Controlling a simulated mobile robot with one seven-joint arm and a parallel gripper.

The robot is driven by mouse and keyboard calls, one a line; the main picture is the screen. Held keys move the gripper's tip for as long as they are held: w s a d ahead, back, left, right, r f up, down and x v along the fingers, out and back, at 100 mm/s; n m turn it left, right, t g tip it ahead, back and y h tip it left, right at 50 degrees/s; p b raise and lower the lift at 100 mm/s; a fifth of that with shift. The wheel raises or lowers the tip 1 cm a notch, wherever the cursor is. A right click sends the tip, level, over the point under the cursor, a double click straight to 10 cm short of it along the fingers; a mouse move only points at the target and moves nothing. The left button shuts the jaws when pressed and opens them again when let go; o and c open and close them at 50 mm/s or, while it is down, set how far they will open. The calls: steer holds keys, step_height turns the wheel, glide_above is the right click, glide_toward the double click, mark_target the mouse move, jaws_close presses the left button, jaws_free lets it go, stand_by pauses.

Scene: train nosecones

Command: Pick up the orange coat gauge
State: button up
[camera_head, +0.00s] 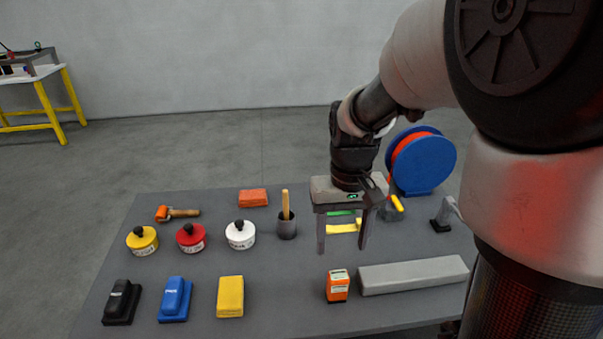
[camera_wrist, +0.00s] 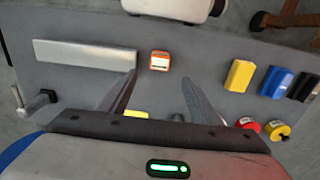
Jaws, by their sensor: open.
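The orange coat gauge (camera_head: 338,286) stands on the grey table near its front edge, just left of a long grey bar. It has a pale face on top. In the wrist view the gauge (camera_wrist: 160,61) lies beyond the fingertips, roughly between their lines. My gripper (camera_head: 340,250) is open and empty, pointing down above the table, behind the gauge and apart from it. Its two fingers also show in the wrist view (camera_wrist: 158,82).
The long grey bar (camera_head: 412,275) lies right of the gauge. A yellow block (camera_head: 230,296), blue block (camera_head: 175,299) and black block (camera_head: 121,302) stand left. Behind are yellow, red and white lidded pots (camera_head: 191,239), a cup (camera_head: 287,226) and a blue reel (camera_head: 424,163).

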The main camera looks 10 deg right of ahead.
mark_target(337, 288)
step_height(337, 288, down, 16)
steer(key=shift+d+f+b, duration=0.1)
steer(key=shift+f+b, duration=0.15)
steer(key=shift+b, duration=0.45)
steer(key=c, duration=1.2)
